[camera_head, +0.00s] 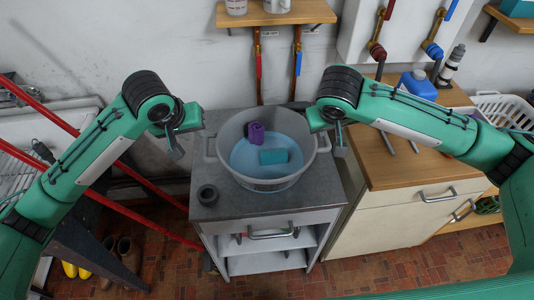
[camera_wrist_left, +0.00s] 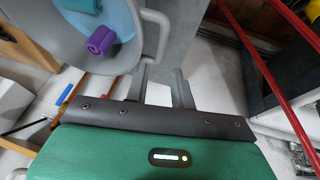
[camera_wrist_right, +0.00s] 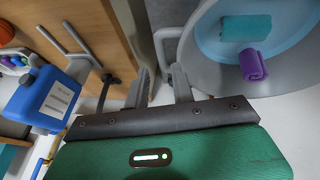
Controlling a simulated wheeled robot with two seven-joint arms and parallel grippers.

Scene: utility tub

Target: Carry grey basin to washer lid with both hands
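The grey basin (camera_head: 226,135) stands upright on a grey-topped cabinet. It has a blue inside, a purple roll (camera_head: 256,133) and a teal block (camera_head: 273,157) in it, and a handle on each side. My left gripper (camera_head: 176,148) is open beside the left handle (camera_wrist_left: 163,30); the handle's lower end passes close to one finger in the left wrist view. My right gripper (camera_head: 340,146) is open by the right handle (camera_wrist_right: 163,42), which reaches towards the gap between its fingers in the right wrist view. Contact is unclear. I cannot identify the washer lid with certainty.
A dark cup-like ring (camera_head: 207,194) sits on the cabinet top (camera_head: 235,207), front left of the basin. Red poles (camera_head: 100,150) slant across the left side. A wooden counter (camera_head: 410,160) with a blue jug (camera_head: 418,86) stands right. Boots (camera_head: 122,255) are on the floor.

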